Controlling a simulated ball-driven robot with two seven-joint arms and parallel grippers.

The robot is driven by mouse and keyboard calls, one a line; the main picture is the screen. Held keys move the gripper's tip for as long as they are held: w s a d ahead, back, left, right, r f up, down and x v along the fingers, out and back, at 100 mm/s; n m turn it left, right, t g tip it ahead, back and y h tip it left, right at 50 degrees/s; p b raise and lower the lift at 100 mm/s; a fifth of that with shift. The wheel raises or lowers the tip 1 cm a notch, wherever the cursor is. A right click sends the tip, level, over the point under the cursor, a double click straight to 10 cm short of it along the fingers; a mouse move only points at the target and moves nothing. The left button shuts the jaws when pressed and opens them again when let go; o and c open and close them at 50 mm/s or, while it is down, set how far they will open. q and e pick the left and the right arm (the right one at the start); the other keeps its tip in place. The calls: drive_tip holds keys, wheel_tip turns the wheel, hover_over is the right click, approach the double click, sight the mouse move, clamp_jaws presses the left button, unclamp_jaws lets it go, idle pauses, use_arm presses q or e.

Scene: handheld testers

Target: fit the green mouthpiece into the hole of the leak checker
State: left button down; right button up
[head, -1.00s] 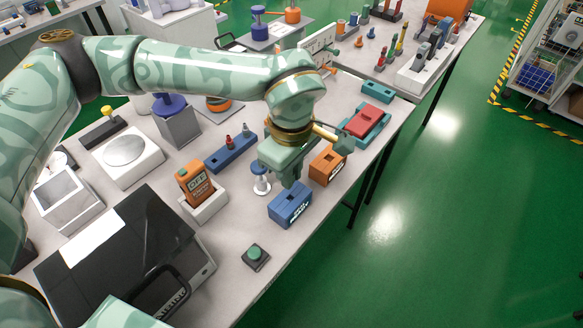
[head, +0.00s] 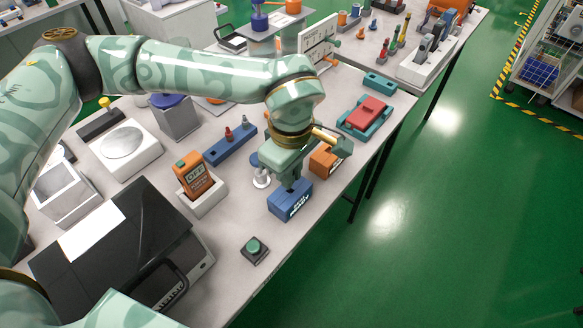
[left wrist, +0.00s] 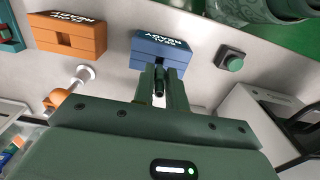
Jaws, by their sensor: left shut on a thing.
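My left gripper (head: 292,184) is shut just above a blue box (head: 289,204) with a lit label, which looks like the leak checker. The left wrist view also shows the blue box (left wrist: 160,51) directly beyond the fingertips (left wrist: 160,82). A small, dark-looking piece (left wrist: 159,94) sits between the fingers; I take it for the mouthpiece, but its green colour does not show. The fingers hide most of it and the hole, so I cannot tell whether it has entered. My right gripper is not in view.
An orange box (head: 326,160) stands close behind the blue one, with a white stand (head: 261,180) beside them. An orange handset (head: 192,172) sits in a white holder. A green button (head: 254,246) is nearer; the table edge is right.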

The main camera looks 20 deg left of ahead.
use_arm(q)
drive_tip(key=shift+f+b, duration=0.65)
drive_tip(key=shift+f, duration=1.05)
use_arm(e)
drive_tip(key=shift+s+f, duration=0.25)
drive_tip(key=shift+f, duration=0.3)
use_arm(q)
drive_tip(key=c, duration=1.3)
unclamp_jaws()
drive_tip(key=shift+c, duration=0.2)
